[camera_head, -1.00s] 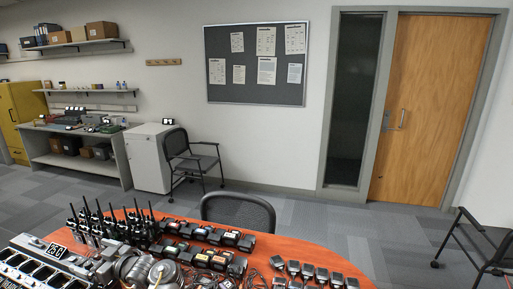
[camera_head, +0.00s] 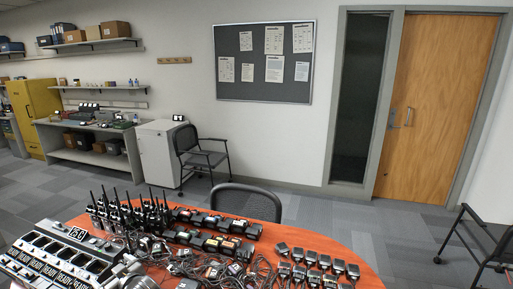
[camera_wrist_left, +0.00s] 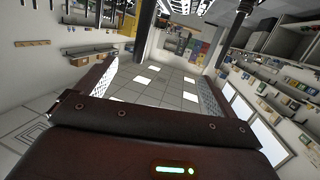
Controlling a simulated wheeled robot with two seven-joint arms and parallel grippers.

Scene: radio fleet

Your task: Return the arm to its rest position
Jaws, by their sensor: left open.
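My left gripper (camera_wrist_left: 157,73) shows in the left wrist view. Its two fingers, with pale textured pads, stand wide apart with nothing between them. Behind the gap is a room surface with square panels and bright lights, so the gripper points away from the table. In the head view, grey rounded metal parts at the bottom edge look like my left arm; its fingers cannot be made out there. My right gripper is in neither view.
The orange table (camera_head: 345,243) carries a multi-slot charger (camera_head: 62,258), upright black radios (camera_head: 130,215), battery packs (camera_head: 215,222), and several microphones with cords (camera_head: 318,268). A chair (camera_head: 245,200) stands behind it. Carpet is clear toward the door (camera_head: 432,110).

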